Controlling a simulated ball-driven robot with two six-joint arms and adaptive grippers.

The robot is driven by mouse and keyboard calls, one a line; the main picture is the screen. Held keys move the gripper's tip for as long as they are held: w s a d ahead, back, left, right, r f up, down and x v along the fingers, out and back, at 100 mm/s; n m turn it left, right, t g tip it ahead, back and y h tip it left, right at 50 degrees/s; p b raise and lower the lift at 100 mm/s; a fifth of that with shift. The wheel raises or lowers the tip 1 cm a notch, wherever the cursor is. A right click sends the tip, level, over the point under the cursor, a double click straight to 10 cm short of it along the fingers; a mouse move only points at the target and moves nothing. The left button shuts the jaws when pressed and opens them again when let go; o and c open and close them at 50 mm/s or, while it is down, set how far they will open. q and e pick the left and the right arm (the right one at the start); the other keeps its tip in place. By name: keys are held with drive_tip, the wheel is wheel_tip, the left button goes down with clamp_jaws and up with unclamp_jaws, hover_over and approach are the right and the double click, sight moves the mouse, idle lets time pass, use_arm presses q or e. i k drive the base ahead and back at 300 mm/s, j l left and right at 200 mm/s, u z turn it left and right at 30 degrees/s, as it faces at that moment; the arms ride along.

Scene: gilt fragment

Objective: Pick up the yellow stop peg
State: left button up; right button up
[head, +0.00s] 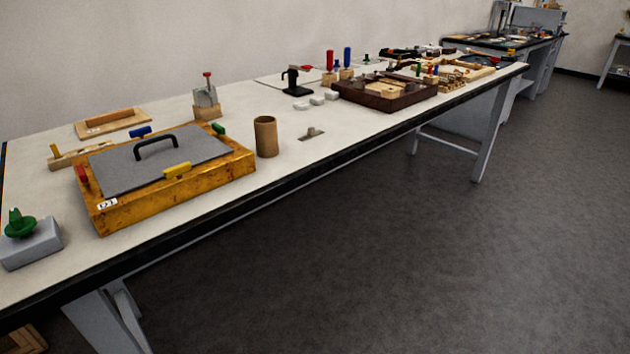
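On the long white table, a wooden box (125,210) has a grey lid panel (170,165) with a black handle. A yellow piece (177,171) lies across the front edge of this lid. A small yellow peg (54,151) also stands at the end of a low wooden block (68,161) behind the box's left side. I cannot tell for sure which of the two is the stop peg. Neither of my grippers is in view.
Red (82,174), blue (140,131) and green (218,129) pieces sit around the lid. A brown cylinder (265,136) stands right of the box. A green knob on a grey block (32,244) sits front left. Dark floor (400,260) is clear in front.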

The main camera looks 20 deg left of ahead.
sight(53, 147)
drive_tip(key=j+u, duration=0.2)
drive_tip(key=u, duration=0.45)
drive_tip(key=j+u, duration=0.15)
drive_tip(key=j, duration=0.25)
drive_tip(key=i+j+u, duration=0.15)
drive_tip(key=j, duration=0.25)
drive_tip(key=i+j+u, duration=0.1)
drive_tip(key=j, duration=0.3)
drive_tip(key=i+j+u, duration=0.15)
drive_tip(key=j, duration=0.2)
drive_tip(key=i+j+u, duration=0.15)
drive_tip(key=j, duration=0.25)
drive_tip(key=l+u, duration=0.15)
drive_tip(key=u, duration=0.3)
drive_tip(key=k+u, duration=0.15)
drive_tip(key=u, duration=0.35)
drive_tip(key=k+l+u, duration=0.1)
drive_tip(key=u, duration=0.35)
